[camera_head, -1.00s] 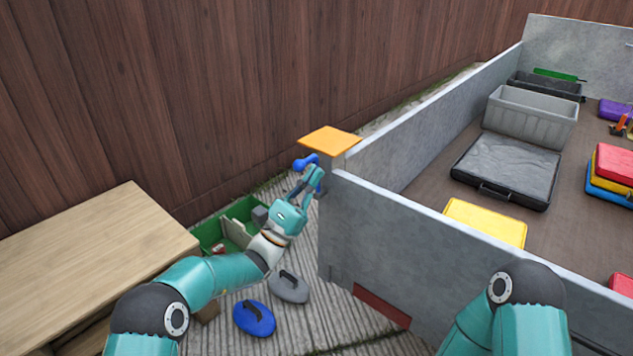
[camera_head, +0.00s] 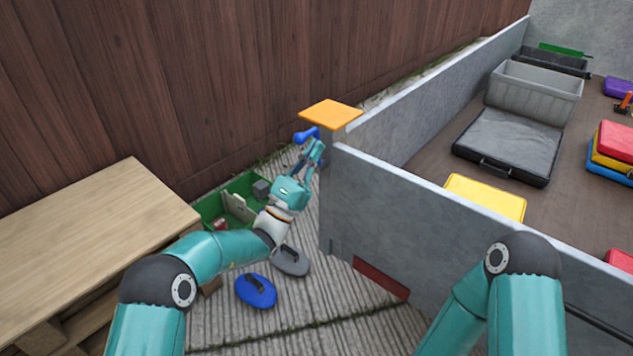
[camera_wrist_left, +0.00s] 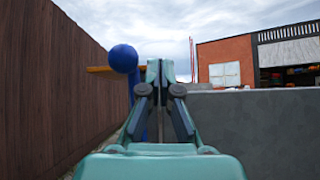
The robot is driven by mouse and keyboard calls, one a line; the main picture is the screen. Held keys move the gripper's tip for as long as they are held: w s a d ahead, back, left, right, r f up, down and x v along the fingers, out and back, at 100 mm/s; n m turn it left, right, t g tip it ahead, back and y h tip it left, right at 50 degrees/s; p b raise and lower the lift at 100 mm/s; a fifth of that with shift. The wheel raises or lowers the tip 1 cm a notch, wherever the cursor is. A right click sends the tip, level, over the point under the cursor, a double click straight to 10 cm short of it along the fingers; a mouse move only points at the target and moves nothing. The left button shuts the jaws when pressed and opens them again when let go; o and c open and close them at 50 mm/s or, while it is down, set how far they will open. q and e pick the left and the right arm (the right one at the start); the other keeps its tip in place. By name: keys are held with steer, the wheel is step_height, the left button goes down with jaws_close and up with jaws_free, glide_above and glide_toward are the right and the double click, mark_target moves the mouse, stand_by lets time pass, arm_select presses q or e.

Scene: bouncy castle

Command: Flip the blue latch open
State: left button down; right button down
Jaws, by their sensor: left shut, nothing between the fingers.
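The blue latch (camera_head: 306,134) has a rounded knob and stands at the near left corner of the grey-walled trailer, just below the orange panel (camera_head: 331,114). In the left wrist view its round blue ball (camera_wrist_left: 123,58) is just left of the fingertips, with a blue shaft running down behind the gripper. My left gripper (camera_head: 317,147) is shut and empty, with its fingers pointing up right beside the latch. I cannot tell whether they touch it. My right arm shows at the lower right, but its gripper is out of view.
The trailer's grey wall (camera_head: 430,220) stands right of my left gripper. A wooden table (camera_head: 90,240) is at left, with a green crate (camera_head: 207,208) beside it. A blue oval pad (camera_head: 257,291) and a grey one (camera_head: 291,262) lie on the ground.

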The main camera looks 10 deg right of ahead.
arm_select(q)
steer(key=s+d+f, duration=0.1)
steer(key=s+f, duration=0.4)
steer(key=s, duration=0.6)
steer(key=shift+s+p, duration=0.2)
steer(key=shift+p, duration=0.15)
steer(key=shift+d, duration=0.1)
